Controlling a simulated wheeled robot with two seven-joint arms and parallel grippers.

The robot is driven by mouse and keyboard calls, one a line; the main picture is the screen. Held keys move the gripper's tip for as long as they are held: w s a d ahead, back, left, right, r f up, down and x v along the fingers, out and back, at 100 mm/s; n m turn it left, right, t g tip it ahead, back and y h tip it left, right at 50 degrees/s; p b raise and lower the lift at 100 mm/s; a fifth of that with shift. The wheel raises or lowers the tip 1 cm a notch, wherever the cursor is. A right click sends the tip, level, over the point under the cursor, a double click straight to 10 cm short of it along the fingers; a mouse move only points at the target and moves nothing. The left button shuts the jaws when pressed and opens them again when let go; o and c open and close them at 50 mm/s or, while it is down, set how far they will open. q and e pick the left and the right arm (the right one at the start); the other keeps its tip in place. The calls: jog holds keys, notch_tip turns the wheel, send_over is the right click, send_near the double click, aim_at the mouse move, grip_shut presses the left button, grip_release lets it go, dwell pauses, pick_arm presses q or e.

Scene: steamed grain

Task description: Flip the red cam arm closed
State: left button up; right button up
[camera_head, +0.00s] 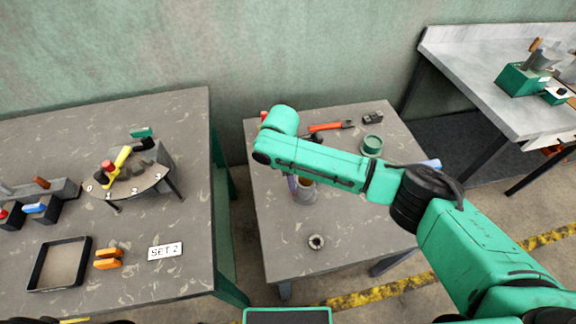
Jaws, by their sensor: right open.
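My right arm reaches in from the right across the middle table. Its far end, with the right gripper (264,150), is over the table's left side; the fingers are mostly hidden by the arm, and I see nothing held. A small red part (263,115) shows just left of the green wrist, mostly covered; I cannot tell whether it is the red cam arm. A long red-orange piece (326,127) lies at the back of the same table, right of the wrist and apart from it.
The middle table (270,235) also bears a green round container (371,146), a small dark block (373,118), a cup-like item (305,190) under the arm and a small ring (316,241). The left table (190,115) holds a numbered stand, a tray (86,252) and a sign (165,251).

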notch_tip(320, 180, up, 9)
jog(key=a+b, duration=0.1)
jog(key=shift+s+r, duration=0.15)
jog(key=shift+r, duration=0.05)
jog(key=shift+f, duration=0.1)
